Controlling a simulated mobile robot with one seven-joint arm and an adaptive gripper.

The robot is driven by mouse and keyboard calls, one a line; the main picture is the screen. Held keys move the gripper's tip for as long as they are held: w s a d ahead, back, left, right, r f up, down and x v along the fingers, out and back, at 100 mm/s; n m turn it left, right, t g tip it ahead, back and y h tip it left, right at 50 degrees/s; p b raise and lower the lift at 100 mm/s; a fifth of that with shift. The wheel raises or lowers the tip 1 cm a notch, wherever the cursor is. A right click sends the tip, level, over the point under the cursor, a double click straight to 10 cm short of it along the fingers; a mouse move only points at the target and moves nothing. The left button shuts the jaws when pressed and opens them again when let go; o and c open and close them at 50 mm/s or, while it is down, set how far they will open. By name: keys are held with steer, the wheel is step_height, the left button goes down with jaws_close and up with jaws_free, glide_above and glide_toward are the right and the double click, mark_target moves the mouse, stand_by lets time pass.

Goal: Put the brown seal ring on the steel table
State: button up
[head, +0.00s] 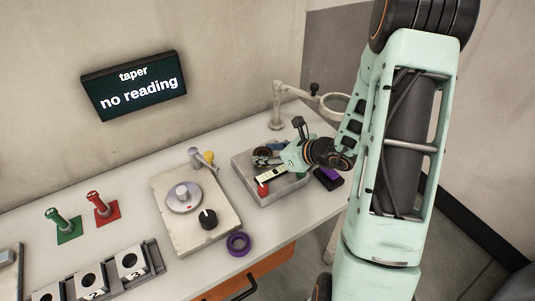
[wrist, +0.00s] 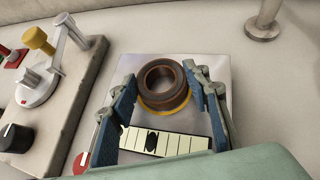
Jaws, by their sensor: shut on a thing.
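The brown seal ring (wrist: 163,82) is between the blue-padded fingers of my gripper (wrist: 164,92), which is shut on it. In the head view the ring (head: 262,153) is partly hidden by my gripper (head: 275,153). It is over the square steel table (wrist: 218,68), a grey block that also shows in the head view (head: 290,187). A yellow-orange band shows around the ring's lower edge. I cannot tell whether the ring touches the steel surface.
A pale scale strip (wrist: 165,141) with a dark mark lies in front of the ring. Left stands a block (head: 182,228) with a disc and black knob. A purple ring (head: 238,244) lies near the bench edge. A magnifier stand (head: 277,108) is behind. The screen (head: 134,86) reads "taper no reading".

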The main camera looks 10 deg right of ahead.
steer(key=shift+f, duration=0.2)
steer(key=o, duration=1.3)
steer(key=shift+c, duration=0.2)
steer(key=shift+r, duration=0.1)
steer(key=shift+r, duration=0.2)
steer(key=v, duration=1.2)
steer(key=shift+p, duration=0.45)
steer(key=shift+w, duration=0.1)
